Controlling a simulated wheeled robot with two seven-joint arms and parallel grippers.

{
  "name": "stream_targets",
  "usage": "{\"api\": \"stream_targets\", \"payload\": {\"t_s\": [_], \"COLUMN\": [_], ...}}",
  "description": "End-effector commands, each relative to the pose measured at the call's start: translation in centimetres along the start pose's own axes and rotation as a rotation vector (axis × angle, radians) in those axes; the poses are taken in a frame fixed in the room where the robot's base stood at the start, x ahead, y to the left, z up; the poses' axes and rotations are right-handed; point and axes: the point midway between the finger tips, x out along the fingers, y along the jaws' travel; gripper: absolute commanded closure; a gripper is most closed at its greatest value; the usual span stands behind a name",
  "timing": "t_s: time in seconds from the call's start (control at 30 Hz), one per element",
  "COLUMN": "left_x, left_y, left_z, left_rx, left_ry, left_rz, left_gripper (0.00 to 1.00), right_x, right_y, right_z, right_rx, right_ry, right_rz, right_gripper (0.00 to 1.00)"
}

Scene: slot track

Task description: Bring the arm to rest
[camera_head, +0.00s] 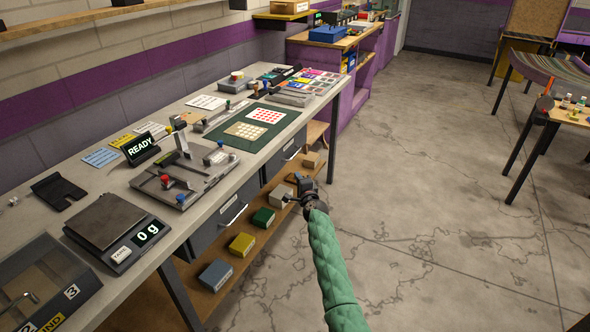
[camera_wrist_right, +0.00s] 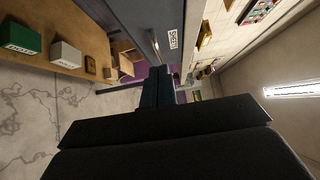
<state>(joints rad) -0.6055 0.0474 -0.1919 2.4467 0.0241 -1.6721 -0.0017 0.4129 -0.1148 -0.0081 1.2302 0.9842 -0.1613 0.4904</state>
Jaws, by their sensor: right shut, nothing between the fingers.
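My right arm, in a green sleeve, reaches up from the bottom of the head view. Its gripper (camera_head: 291,190) is beside the workbench (camera_head: 338,82), over the lower shelf's front edge and below the benchtop. In the right wrist view the dark gripper (camera_wrist_right: 160,88) points toward the bench side, with its fingers together and nothing held. My left gripper is not in either view.
The lower shelf (camera_head: 225,296) holds a blue-grey box (camera_head: 215,275), a yellow box (camera_head: 241,244) and a green box (camera_head: 263,217). A scale (camera_head: 116,232) and a slotted fixture (camera_head: 183,175) stand on the benchtop. The concrete floor (camera_head: 430,190) to the right is clear.

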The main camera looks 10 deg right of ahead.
Motion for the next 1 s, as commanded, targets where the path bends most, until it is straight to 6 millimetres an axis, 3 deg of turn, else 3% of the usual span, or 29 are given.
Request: {"api": "stream_targets", "payload": {"t_s": [0.2,0.47,0.73,0.87,1.0], "left_x": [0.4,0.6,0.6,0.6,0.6], "left_y": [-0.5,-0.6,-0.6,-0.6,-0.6], "left_z": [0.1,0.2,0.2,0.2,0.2], "left_rx": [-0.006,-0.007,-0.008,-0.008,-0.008], "left_ry": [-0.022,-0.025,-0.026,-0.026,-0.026], "left_rz": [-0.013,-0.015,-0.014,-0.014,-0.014], "left_gripper": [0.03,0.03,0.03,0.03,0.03], "right_x": [-1.7,-2.0,-2.6,-3.6,-5.5], "right_y": [-0.1,0.1,1.8,0.0,-3.6], "right_z": [0.0,0.1,4.0,5.8,7.2], "right_rx": [0.000,-0.028,-0.225,-0.390,-0.607], "right_ry": [0.000,-0.007,-0.232,-0.366,-0.500], "right_rz": [0.000,0.003,0.113,0.150,0.184], "right_gripper": [1.00,1.00,1.00,1.00,1.00]}}
